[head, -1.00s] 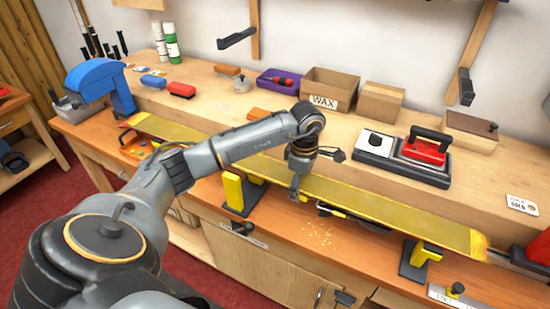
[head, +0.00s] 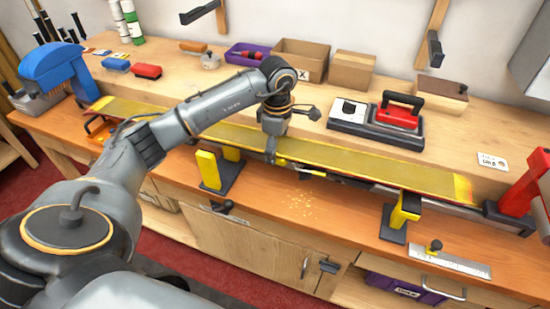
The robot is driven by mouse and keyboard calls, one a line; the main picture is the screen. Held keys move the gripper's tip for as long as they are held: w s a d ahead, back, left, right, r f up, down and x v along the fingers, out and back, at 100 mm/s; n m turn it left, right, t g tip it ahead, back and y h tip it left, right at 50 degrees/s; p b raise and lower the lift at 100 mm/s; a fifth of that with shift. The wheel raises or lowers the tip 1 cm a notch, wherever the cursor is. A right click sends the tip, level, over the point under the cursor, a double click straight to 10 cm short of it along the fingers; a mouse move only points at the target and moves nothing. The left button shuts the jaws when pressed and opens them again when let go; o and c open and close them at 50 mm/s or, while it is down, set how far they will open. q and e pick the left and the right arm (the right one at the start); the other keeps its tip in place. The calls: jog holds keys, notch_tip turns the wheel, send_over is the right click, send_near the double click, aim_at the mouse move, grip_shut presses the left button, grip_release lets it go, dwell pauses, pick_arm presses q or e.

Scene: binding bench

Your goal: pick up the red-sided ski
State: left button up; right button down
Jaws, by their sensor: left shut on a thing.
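The ski (head: 340,161) is long, with a yellow upward face. It lies lengthwise along the bench on yellow-and-black supports, one at the left (head: 208,170) and one at the right (head: 404,212). Its near side edge looks dark at this size, and I cannot make out red on it. My left gripper (head: 271,153) points down at the near edge of the ski, around its middle, and is shut on it. The fingertips are small and partly hidden. I cannot tell whether the ski is clear of the supports. My right gripper is not in view.
A waxing iron (head: 398,112) with a red body stands behind the ski, near cardboard boxes (head: 303,62) and a purple tray (head: 247,54). A red vise (head: 520,190) stands at the right end, a blue device (head: 58,72) at the left.

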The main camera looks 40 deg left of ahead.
pick_arm(q)
jog(key=s+d+r, duration=0.3)
jog(key=s+r, duration=0.3)
jog(key=s+d+r, duration=0.3)
jog(key=s+r, duration=0.3)
jog(key=r, duration=0.1)
jog(key=shift+s+d, duration=0.15)
jog(key=shift+d, duration=0.15)
jog(key=shift+r, duration=0.1)
